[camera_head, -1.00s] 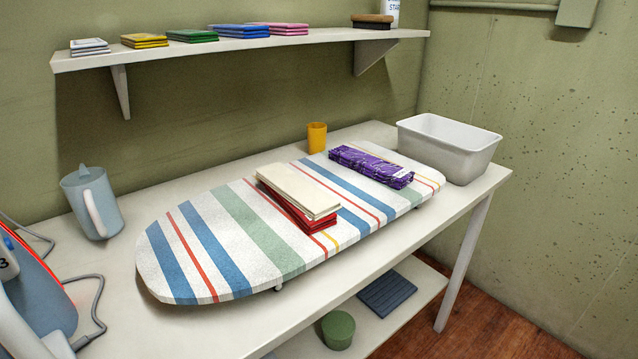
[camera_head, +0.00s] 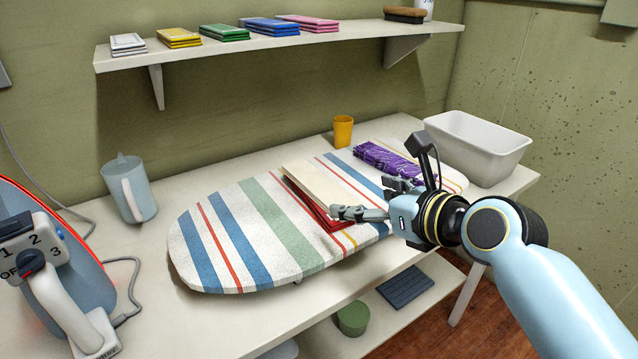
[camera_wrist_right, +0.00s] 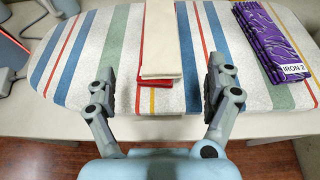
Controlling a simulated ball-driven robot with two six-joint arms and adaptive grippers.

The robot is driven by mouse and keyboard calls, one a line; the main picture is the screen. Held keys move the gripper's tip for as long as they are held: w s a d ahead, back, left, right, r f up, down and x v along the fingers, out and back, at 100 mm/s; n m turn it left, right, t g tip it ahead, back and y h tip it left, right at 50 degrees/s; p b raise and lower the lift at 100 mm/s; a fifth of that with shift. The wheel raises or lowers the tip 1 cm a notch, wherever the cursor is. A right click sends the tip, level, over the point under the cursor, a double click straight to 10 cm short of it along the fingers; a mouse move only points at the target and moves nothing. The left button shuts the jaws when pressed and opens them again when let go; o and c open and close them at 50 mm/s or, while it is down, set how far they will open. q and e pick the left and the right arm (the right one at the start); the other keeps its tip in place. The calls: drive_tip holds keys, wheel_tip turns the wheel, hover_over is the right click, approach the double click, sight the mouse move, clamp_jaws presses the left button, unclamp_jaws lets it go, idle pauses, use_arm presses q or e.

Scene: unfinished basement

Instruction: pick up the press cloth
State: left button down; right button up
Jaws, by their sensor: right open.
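The cream folded cloth (camera_head: 314,181), which looks like the press cloth, lies on a red folded cloth (camera_head: 318,215) on the striped ironing board (camera_head: 235,240). My right gripper (camera_head: 368,198) is open and empty at the near end of this stack. In the right wrist view the cream cloth (camera_wrist_right: 161,40) stands between the two spread fingers, with a gap on each side. A red edge (camera_wrist_right: 151,82) shows under it. In the head view the right gripper covers part of the stack's near end. My left gripper is not in view.
A purple bundle (camera_head: 378,158) labelled "IRON 2" lies right of the stack. An iron (camera_head: 60,260) with a cord stands at the left, with a jug (camera_head: 130,190) behind. A yellow cup (camera_head: 343,131) and white bin (camera_head: 478,147) stand at the back. A shelf (camera_head: 280,43) runs above.

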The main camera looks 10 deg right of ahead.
sight(334, 195)
drive_tip(key=x, duration=0.3)
drive_tip(key=shift+w+f, duration=0.15)
drive_tip(key=shift+f, duration=0.05)
drive_tip(key=x, duration=0.2)
drive_tip(key=b+x, duration=0.1)
drive_tip(key=x, duration=0.2)
drive_tip(key=shift+f, duration=0.3)
drive_tip(key=shift+c, duration=0.3)
drive_tip(key=c, duration=1.1)
drive_tip(key=shift+c, duration=0.2)
